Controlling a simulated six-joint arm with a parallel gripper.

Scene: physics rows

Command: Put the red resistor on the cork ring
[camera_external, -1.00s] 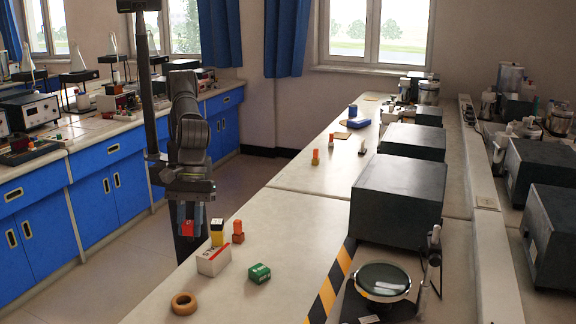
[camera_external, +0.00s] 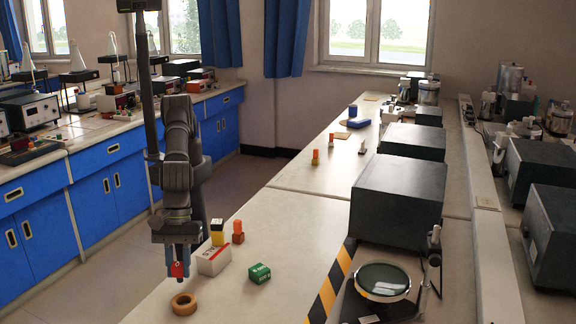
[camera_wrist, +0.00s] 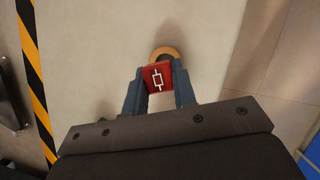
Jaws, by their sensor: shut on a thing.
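The red resistor (camera_wrist: 158,78) is a red block with a white resistor symbol. My gripper (camera_external: 178,268) is shut on it, with one blue finger on each side. The red resistor also shows in the external view (camera_external: 177,270), held above the bench. The cork ring (camera_external: 184,304) lies flat on the bench near its left edge, just below the held block in that view. In the wrist view the cork ring (camera_wrist: 166,51) shows just beyond the block, which hides part of it.
A white box (camera_external: 213,261) stands right of my gripper, with a yellow and black block (camera_external: 217,232) behind it. An orange piece (camera_external: 238,231) and a green block (camera_external: 259,273) are nearby. Striped tape (camera_external: 331,287) and a round glass plate stand further right.

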